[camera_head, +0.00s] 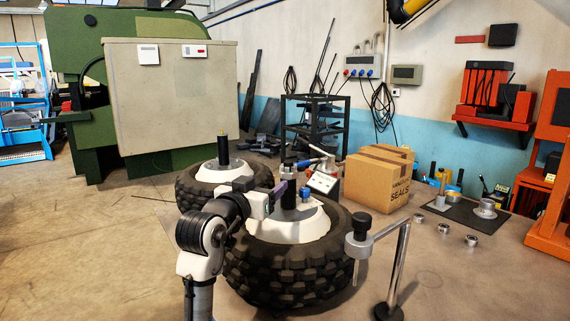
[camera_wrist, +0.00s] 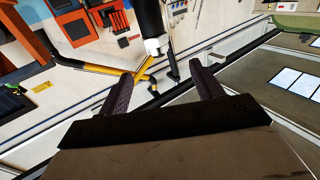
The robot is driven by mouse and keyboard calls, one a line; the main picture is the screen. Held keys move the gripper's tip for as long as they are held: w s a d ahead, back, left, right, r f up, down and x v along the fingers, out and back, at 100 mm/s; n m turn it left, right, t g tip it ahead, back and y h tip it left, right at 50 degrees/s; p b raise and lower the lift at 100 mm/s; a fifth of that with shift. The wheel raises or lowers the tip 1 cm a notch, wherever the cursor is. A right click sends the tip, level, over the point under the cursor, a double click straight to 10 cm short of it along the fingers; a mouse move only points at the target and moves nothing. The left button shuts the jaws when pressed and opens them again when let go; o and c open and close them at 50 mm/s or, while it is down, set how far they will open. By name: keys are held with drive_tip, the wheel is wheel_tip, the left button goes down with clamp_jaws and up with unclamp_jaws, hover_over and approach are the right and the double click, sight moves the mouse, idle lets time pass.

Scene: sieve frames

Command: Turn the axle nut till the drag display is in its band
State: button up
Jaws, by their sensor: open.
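The front wheel (camera_head: 285,270) lies flat, with a white hub (camera_head: 290,230) and a dark upright axle (camera_head: 288,195) at its centre. I cannot make out the axle nut clearly. My gripper (camera_head: 280,190) is beside the axle in the head view, its dark fingers overlapping it from the left. Contact cannot be told. In the wrist view my gripper (camera_wrist: 160,88) is open, with nothing between the fingertips.
A second wheel (camera_head: 198,190) lies behind left. A cardboard box (camera_head: 377,180) stands behind right. A metal post with a side arm (camera_head: 400,265) stands at front right. A dark mat (camera_head: 462,210) with metal parts lies farther right.

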sight(292, 168)
drive_tip(key=p+x, duration=0.1)
drive_tip(key=x, duration=0.3)
drive_tip(key=p+x, duration=0.1)
drive_tip(key=x, duration=0.3)
drive_tip(key=p+x, duration=0.1)
drive_tip(key=x, duration=0.4)
drive_tip(key=shift+d+f, duration=0.2)
drive_tip(key=shift+d, duration=0.15)
drive_tip(key=shift+w+d, duration=0.2)
drive_tip(key=shift+w, duration=0.25)
drive_tip(key=c, duration=1)
drive_tip(key=shift+f, duration=0.1)
drive_tip(key=shift+m+g+h, duration=0.3)
drive_tip(key=shift+h, duration=0.1)
